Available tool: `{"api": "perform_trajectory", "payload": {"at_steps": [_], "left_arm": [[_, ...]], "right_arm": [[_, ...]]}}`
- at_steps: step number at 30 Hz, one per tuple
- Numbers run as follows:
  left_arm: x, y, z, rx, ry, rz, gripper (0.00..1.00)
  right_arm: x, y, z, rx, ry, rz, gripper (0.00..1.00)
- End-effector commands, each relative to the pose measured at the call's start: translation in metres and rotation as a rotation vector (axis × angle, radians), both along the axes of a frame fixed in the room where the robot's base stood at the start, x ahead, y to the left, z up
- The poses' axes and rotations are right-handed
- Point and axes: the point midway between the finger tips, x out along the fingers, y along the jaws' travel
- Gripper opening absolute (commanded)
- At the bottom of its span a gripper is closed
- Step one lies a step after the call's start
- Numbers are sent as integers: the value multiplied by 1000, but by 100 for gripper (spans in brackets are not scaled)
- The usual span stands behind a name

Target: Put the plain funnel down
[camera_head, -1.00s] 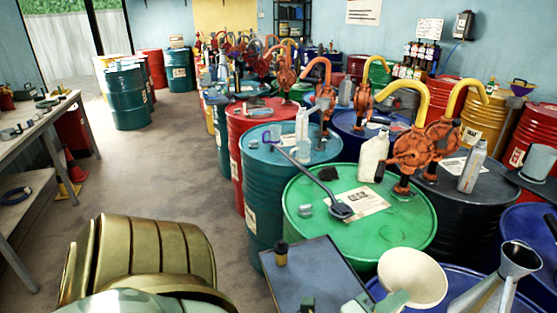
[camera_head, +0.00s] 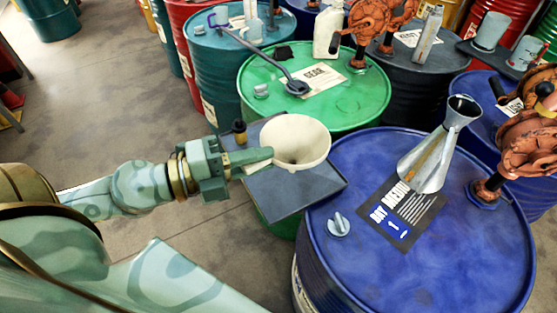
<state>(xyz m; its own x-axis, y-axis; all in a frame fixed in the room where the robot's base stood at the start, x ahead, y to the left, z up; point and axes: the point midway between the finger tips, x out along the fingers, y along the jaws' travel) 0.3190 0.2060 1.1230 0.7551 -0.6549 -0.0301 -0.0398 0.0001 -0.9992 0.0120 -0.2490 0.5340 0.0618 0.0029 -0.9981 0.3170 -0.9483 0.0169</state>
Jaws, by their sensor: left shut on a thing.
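A plain cream funnel (camera_head: 301,141) is at the middle of the head view, its wide mouth facing up. My left gripper (camera_head: 262,157) comes in from the left and is shut on the funnel's near-left side. The funnel appears over the far part of a small grey-topped stand (camera_head: 283,197). Its spout is hidden, so I cannot tell whether it touches the stand. A second funnel, of shiny metal (camera_head: 431,158), stands on the blue drum (camera_head: 410,262) to the right. My right gripper is not in view.
A small dark bottle (camera_head: 239,133) stands at the stand's far left corner. A green drum (camera_head: 352,97) is behind the stand, with a label and a long-handled tool (camera_head: 272,64) on it. A grey cap (camera_head: 339,224) lies on the blue drum. The stand's near part is bare.

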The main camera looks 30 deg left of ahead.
Motion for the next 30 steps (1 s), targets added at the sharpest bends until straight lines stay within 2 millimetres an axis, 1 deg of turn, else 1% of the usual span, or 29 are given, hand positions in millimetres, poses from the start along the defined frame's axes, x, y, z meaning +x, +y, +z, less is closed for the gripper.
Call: {"api": "perform_trajectory", "payload": {"at_steps": [6, 9, 11, 19, 21, 24, 30], "left_arm": [[-8, -3, -3, 0, 4, -84, 0], [-3, 0, -8, 1, 5, -102, 0], [6, 5, -15, 2, 4, -105, 0], [75, 40, -52, 1, 4, -102, 0], [85, 45, -70, -4, 9, -102, 0], [98, 52, -85, -3, 8, -104, 0], [108, 57, -96, -2, 6, -105, 0]], "right_arm": [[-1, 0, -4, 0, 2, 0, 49], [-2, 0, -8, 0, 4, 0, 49], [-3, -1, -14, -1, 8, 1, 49], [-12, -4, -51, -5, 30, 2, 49], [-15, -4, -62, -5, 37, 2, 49], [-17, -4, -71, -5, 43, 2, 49], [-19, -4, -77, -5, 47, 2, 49]]}}
